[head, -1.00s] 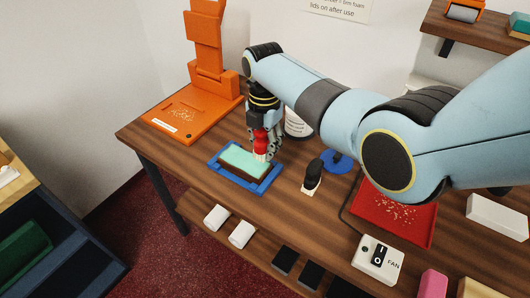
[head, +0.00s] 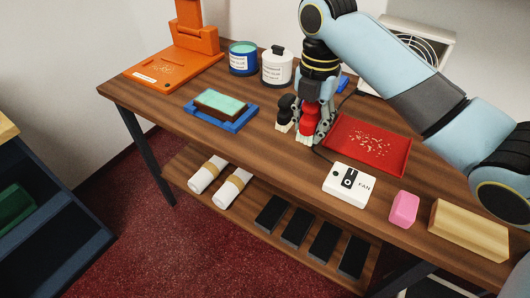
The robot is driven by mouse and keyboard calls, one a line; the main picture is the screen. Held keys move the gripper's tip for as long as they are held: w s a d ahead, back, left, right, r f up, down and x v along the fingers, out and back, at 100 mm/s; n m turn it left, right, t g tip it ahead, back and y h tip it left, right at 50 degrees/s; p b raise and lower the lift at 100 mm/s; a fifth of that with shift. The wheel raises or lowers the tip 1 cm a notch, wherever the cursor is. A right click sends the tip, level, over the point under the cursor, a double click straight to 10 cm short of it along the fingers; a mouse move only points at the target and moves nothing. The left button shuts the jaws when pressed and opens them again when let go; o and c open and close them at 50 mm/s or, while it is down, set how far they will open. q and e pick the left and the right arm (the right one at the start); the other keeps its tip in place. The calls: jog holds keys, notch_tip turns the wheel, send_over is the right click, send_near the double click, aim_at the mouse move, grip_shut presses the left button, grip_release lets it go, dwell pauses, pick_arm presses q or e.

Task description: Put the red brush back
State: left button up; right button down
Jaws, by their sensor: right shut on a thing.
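The red brush (head: 310,118) is held upright in my right gripper (head: 311,134), which is shut on its handle. The gripper points down between the black-handled brush (head: 286,108) and the red tray (head: 366,145). The brush's pale lower end is partly covered by the fingers, and I cannot tell if it touches the table. The black-handled brush stands upright just to the left. A block with a mint-green top (head: 222,101) sits in a blue frame (head: 236,124) further left. My left gripper is not in view.
A blue-labelled tin (head: 243,58) and a white jar (head: 277,68) stand behind. An orange stand (head: 165,71) is at the back left. The fan switch box (head: 349,185), pink block (head: 404,209) and wooden block (head: 468,230) line the front right. Bare wood lies before the blue frame.

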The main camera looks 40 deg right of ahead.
jog(key=w+a+f, duration=0.2)
jog(key=w, duration=0.1)
send_over(265, 150)
notch_tip(265, 150, down, 5)
jog(key=shift+r+b, duration=0.1)
jog(key=shift+b, duration=0.2)
notch_tip(265, 150, down, 4)
jog(key=shift+w+r, duration=0.1)
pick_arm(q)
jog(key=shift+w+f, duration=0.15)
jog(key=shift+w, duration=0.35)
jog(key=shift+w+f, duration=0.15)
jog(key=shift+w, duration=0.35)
pick_arm(e)
jog(key=shift+f, duration=0.2)
jog(key=c, duration=1)
grip_release()
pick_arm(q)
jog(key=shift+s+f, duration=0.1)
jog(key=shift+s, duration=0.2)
pick_arm(e)
jog(key=shift+o, duration=0.2)
